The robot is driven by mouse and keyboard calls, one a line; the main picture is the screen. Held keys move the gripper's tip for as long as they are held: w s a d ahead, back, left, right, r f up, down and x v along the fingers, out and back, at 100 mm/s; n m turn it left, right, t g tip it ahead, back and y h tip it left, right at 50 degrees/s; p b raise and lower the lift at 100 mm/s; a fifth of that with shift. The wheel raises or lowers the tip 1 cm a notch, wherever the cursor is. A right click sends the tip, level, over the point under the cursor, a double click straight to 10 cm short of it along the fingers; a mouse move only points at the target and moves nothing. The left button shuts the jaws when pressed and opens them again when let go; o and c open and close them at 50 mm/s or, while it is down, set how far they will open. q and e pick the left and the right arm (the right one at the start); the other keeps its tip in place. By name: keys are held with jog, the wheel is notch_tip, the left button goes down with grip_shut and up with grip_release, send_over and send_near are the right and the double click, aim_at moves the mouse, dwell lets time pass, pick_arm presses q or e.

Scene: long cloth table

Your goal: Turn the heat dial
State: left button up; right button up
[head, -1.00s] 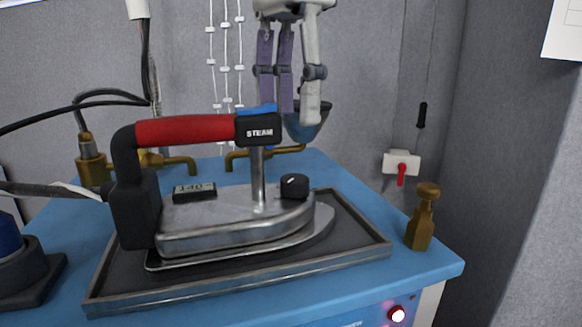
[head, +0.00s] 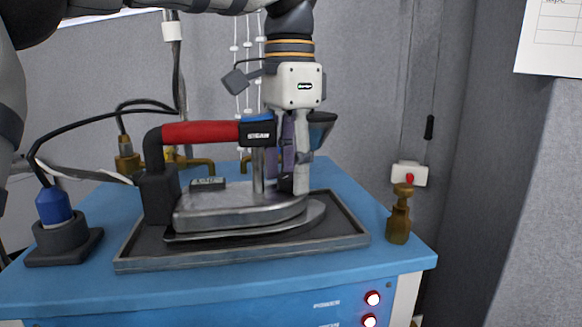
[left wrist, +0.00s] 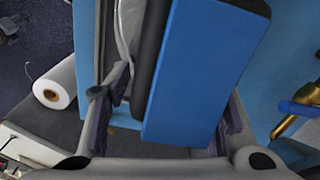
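The steam iron (head: 235,205) has a red handle, a black front block marked STEAM and a silver body. It sits on a dark framed tray (head: 240,256) on the blue table. My left gripper (head: 292,187) reaches down beside the front of the handle. Its fingers stand apart, with their tips low at the dark heat dial (head: 285,184), which is mostly hidden behind them. I cannot tell whether they touch it. In the left wrist view, the blue steam button (left wrist: 195,75) fills the gap between the two fingers and the dial is hidden. My right gripper is not in view.
A brass valve (head: 399,217) stands at the right of the blue table (head: 180,290). A blue plug in a dark holder (head: 60,225) stands at the left. Cables and brass pipes run behind the iron. Lit red buttons (head: 372,298) are on the table front.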

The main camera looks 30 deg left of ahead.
aim_at(289, 176)
pick_arm(q)
grip_shut()
jog(key=m, duration=0.4)
jog(key=shift+m, duration=0.3)
jog(key=shift+o, duration=0.4)
grip_release()
notch_tip(289, 176, up, 8)
jog(key=shift+f, duration=0.2)
